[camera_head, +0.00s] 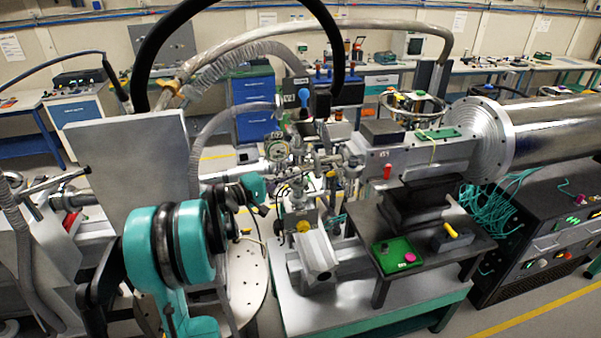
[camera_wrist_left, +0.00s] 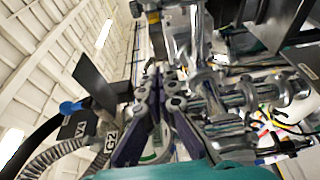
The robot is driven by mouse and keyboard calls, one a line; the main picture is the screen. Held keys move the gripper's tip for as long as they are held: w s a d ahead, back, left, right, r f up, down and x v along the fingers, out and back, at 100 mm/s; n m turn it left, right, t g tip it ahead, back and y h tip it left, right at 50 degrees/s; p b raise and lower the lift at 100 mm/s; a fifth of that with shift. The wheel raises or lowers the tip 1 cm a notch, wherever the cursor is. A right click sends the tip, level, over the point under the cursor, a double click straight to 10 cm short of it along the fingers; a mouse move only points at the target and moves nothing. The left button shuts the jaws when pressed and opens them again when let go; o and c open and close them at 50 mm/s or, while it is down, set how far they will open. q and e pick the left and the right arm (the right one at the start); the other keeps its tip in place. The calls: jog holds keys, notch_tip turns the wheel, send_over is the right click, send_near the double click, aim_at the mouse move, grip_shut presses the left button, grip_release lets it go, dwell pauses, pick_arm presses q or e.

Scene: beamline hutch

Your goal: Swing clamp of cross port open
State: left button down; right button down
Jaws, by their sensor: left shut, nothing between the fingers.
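The metal vacuum cross (camera_head: 297,165) stands in the middle of the head view, with round flanges, a gauge and clamped ports. In the left wrist view its flanges and clamp rings (camera_wrist_left: 240,95) fill the right side. Which ring is the clamp of the task, and whether it is shut, I cannot tell. My left gripper (camera_head: 272,184) reaches in from the left, close to the cross. In the left wrist view the gripper (camera_wrist_left: 162,88) has its dark fingers together, with nothing between them, just left of the flanges. Contact with the cross is unclear. My right gripper is not seen.
A grey upright panel (camera_head: 135,165) stands at the left beside my arm. Hoses arch over the cross. A dark small table (camera_head: 425,255) with a green tray (camera_head: 397,262) stands to the right. A large steel cylinder (camera_head: 555,125) lies at the far right.

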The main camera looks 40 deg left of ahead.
pick_arm(q)
jog(key=x, duration=0.9)
jog(key=s+d, duration=0.3)
jog(key=shift+s, duration=0.1)
